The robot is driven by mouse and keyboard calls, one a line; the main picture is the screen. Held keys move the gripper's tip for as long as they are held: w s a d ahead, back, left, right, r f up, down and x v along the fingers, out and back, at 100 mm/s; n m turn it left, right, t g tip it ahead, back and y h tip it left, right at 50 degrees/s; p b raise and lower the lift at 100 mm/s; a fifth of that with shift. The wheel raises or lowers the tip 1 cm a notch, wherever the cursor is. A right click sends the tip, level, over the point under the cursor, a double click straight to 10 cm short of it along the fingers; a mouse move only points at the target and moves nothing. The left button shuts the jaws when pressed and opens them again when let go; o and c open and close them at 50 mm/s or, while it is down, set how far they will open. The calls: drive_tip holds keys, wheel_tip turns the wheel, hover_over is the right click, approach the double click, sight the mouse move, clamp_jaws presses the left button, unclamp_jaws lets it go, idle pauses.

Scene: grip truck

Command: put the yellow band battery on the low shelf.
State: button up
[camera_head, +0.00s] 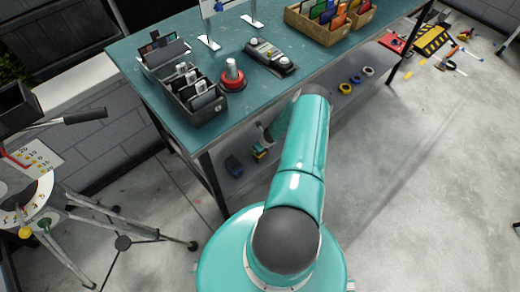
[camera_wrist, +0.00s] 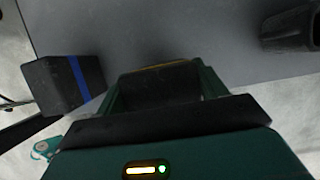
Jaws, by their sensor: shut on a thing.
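The yellow band battery (camera_wrist: 160,88) is a dark block between my gripper's fingers (camera_wrist: 162,84) in the wrist view, with its yellow edge showing at the far end. My gripper is shut on it. In the head view the gripper (camera_head: 262,148) is at the low shelf (camera_head: 325,120), under the bench top, partly hidden by my arm. The grey shelf surface (camera_wrist: 200,30) fills the upper wrist view. I cannot tell whether the battery touches the shelf.
A dark battery with a blue band (camera_wrist: 65,83) is at the left in the wrist view; it also shows on the low shelf in the head view (camera_head: 234,165). A black object (camera_wrist: 290,28) is at upper right. Tape rolls (camera_head: 345,88) lie farther along the shelf. The bench top (camera_head: 140,75) overhangs.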

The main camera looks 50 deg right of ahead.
drive_tip(key=shift+f, duration=0.85)
drive_tip(key=o, duration=1.3)
drive_tip(key=shift+a+f, duration=0.1)
drive_tip(key=v, duration=1.2)
